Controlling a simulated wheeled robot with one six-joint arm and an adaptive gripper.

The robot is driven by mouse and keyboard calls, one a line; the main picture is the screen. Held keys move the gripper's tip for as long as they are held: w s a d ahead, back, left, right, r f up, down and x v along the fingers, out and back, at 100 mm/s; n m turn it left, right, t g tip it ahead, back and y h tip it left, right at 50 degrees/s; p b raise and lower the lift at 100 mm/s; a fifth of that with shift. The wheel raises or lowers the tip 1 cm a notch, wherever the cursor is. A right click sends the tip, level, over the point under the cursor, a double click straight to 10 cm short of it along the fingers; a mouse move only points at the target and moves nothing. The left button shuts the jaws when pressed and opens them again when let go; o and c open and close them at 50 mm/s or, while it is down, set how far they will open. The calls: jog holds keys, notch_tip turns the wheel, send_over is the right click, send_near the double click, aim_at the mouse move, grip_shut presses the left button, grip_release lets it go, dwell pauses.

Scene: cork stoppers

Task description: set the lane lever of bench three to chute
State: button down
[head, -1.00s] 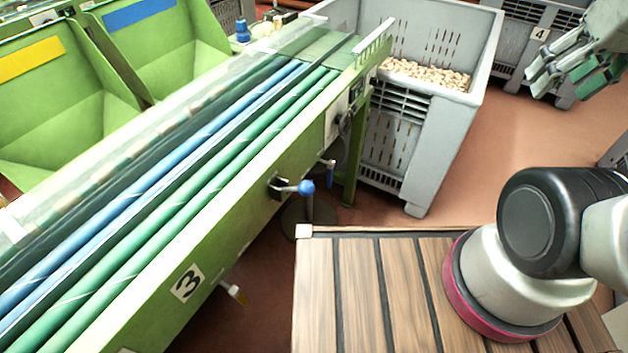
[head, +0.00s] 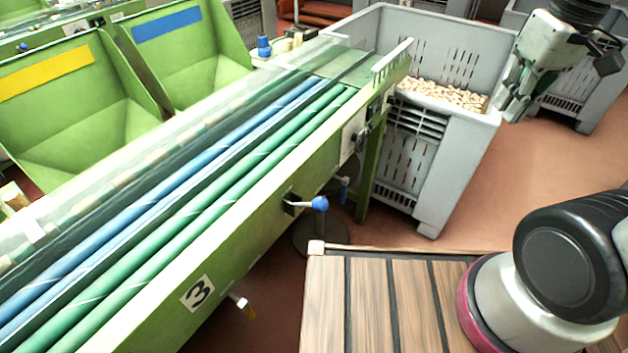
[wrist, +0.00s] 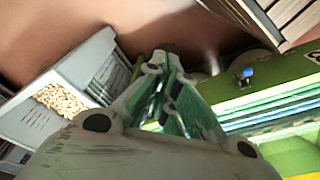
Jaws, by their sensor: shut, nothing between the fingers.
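Bench three is the long green roller bench (head: 240,232) with a "3" plate (head: 197,292) on its side. A lever with a blue knob (head: 319,203) sticks out from a bracket on that side, pointing right. I cannot tell which lane the lever is set to. My gripper (head: 511,108) is shut and empty, at the upper right beside the grey crate, well apart from the lever. In the wrist view my gripper (wrist: 172,75) shows its fingers together, and a blue knob (wrist: 247,72) shows to their right.
A grey crate (head: 440,165) of corks stands at the bench's far end. Green bins with yellow (head: 45,72) and blue labels stand at the left. Open brown floor (head: 545,165) lies right of the crate.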

jog(key=w+a+f+n+g, duration=0.1)
jog(key=w+a+f+g, duration=0.1)
jog(key=a, duration=0.9)
jog(key=w+a+f+n+g, duration=0.1)
jog(key=a+f, duration=0.3)
jog(key=a, duration=0.7)
jog(key=w+a+f+n+g, duration=0.2)
jog(key=w+a+f, duration=0.1)
jog(key=a, duration=0.8)
jog(key=shift+w+a+f+g, duration=0.25)
jog(key=shift+w+f+g, duration=0.05)
jog(key=shift+w, duration=0.2)
send_near(309, 204)
jog(key=f, duration=0.1)
jog(key=w+a+f, duration=0.1)
jog(key=w+f, duration=0.1)
jog(key=shift+w+a+f, duration=0.15)
jog(key=shift+a, duration=0.1)
jog(key=shift+s+d+f, duration=0.4)
jog(key=shift+s, duration=0.3)
jog(key=shift+s+d+f, duration=0.4)
jog(key=shift+s, duration=0.35)
